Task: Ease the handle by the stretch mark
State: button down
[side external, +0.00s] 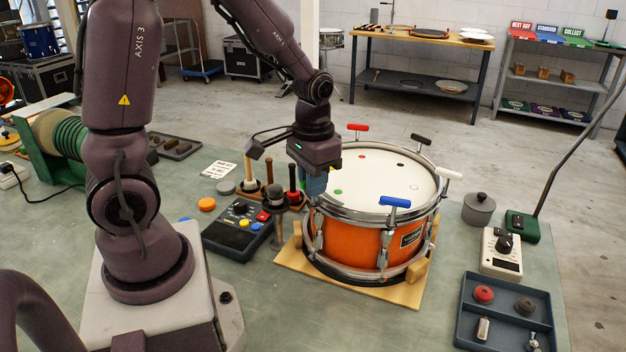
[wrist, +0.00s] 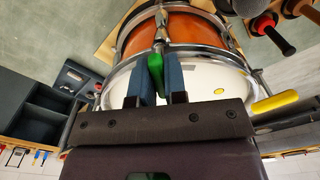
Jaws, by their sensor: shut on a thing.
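An orange drum (side external: 350,238) with a white head stands on a wooden board. T-handles sit round its rim: red (side external: 358,128), black (side external: 421,139), white (side external: 449,173) and blue (side external: 395,202). A yellow handle (wrist: 275,102) shows at the right in the wrist view. My gripper (side external: 314,187) is at the drum's left rim, its blue fingers pointing down. In the wrist view its fingers (wrist: 158,82) are shut on a green handle (wrist: 155,68), one on each side. Coloured dots mark the head, including a green dot (side external: 338,192) near my gripper. I cannot tell which is the stretch mark.
Left of the drum are a control box (side external: 238,230) with coloured buttons and a rack of upright mallets (side external: 268,180). Right of it are a grey lidded pot (side external: 479,208), a cream meter (side external: 502,250) and a dark divided tray (side external: 508,325).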

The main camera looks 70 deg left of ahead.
dwell(0.3)
jog(key=c, duration=1.2)
grip_release()
jog(key=shift+o, duration=0.2)
notch_tip(320, 180, up, 13)
jog(key=s+d+r+m+t, duration=0.2)
jog(key=s+d+t, duration=0.3)
jog(key=s+d, duration=0.3)
jog(key=shift+s+r+m+t, duration=0.3)
jog(key=shift+r, duration=0.15)
